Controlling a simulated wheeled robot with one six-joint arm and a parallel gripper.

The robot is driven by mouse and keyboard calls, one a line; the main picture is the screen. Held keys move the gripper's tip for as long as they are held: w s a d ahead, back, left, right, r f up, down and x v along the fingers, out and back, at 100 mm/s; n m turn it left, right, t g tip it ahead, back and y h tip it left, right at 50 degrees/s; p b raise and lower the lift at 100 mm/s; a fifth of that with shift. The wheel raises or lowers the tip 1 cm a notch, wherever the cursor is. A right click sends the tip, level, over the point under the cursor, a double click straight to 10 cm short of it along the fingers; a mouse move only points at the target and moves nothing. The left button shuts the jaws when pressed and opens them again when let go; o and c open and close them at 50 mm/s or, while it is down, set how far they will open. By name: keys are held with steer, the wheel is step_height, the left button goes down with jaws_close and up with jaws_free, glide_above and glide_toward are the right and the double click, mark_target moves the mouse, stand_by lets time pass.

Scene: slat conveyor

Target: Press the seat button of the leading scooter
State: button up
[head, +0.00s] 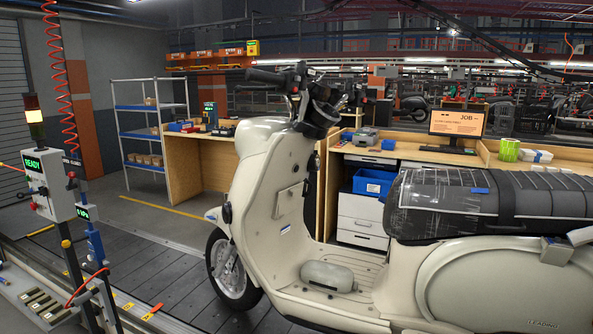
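A cream scooter (268,170) stands upright on the slat conveyor, front wheel (230,268) toward the left. Small lettering on its side panel (470,290) at the lower right reads "LEADING". I cannot tell which part is the seat button. My gripper is not in view.
A control post (55,185) with a lit lamp and a READY display stands at the left. Wooden workbenches (195,165) with a monitor (457,123) stand behind. A grey rounded object (328,275) lies on the footboard. Conveyor slats (150,270) are clear left of the front wheel.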

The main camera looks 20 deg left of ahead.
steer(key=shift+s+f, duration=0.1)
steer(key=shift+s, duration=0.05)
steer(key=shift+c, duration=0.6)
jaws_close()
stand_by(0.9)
